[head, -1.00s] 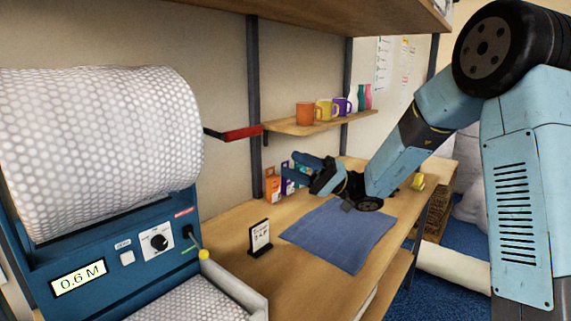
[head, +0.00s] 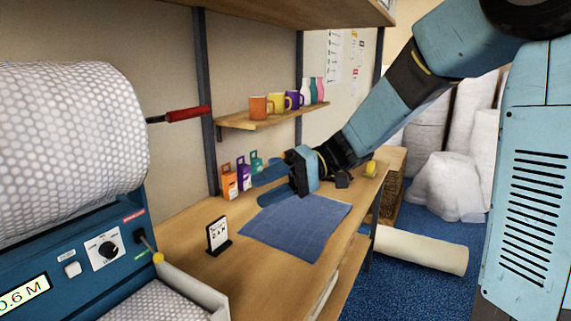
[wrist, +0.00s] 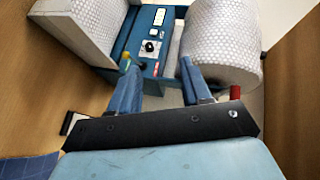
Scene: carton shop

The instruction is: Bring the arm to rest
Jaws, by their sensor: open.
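Beyond the fingers is the bubble-wrap machine (wrist: 151,45).
The bubble-wrap machine (head: 70,235) stands at the left. A small sign (head: 217,236) stands on the bench (head: 185,270). Several small boxes (head: 237,178) stand by the wall. A shelf (head: 262,122) holds mugs and bottles. A white roll (head: 421,249) lies on the blue floor.

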